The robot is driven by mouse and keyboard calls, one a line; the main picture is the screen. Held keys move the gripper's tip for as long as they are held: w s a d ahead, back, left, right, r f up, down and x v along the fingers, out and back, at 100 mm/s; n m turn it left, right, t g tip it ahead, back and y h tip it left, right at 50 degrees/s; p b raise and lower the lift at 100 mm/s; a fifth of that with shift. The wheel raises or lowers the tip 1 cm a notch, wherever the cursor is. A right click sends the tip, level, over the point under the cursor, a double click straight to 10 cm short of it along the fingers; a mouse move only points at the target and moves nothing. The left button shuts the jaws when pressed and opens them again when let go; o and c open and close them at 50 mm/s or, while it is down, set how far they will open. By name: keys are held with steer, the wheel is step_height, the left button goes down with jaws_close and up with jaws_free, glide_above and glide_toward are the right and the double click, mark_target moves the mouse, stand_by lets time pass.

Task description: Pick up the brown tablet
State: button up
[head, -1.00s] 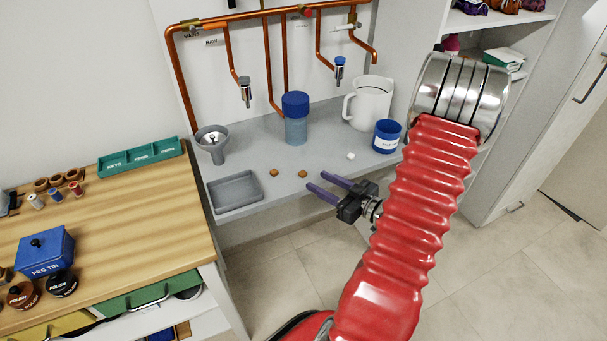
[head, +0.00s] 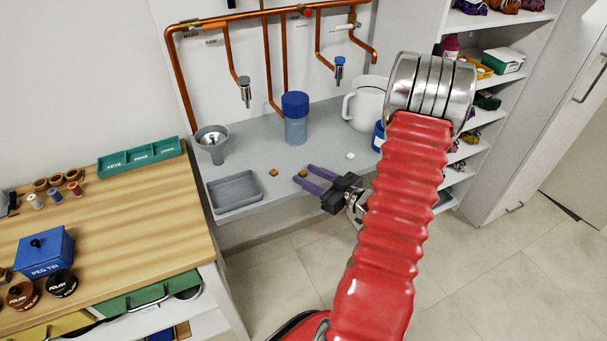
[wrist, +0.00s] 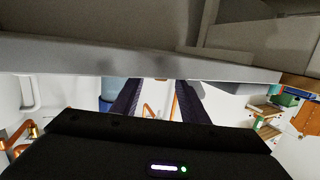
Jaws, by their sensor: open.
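Two small brown tablets lie on the grey shelf (head: 325,143). The left brown tablet (head: 273,172) lies clear of my gripper. The right brown tablet (head: 303,173) shows between the fingertips of my gripper (head: 304,175). My gripper is open, its two purple fingers pointing left over the shelf's front edge. I cannot tell whether the fingers touch the right tablet or are still above it. In the wrist view the two dark fingers (wrist: 160,90) are apart, with the shelf edge across them; I cannot make out a tablet clearly there.
A white tablet (head: 350,155) lies farther right. A grey tray (head: 236,193), a grey funnel (head: 213,145), a blue-capped filter vessel (head: 295,119) and a white jug (head: 366,105) stand on the shelf. A blue tub (head: 378,137) is partly behind my arm. Copper pipes run above.

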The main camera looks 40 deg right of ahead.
stand_by(0.4)
jaws_close()
stand_by(0.4)
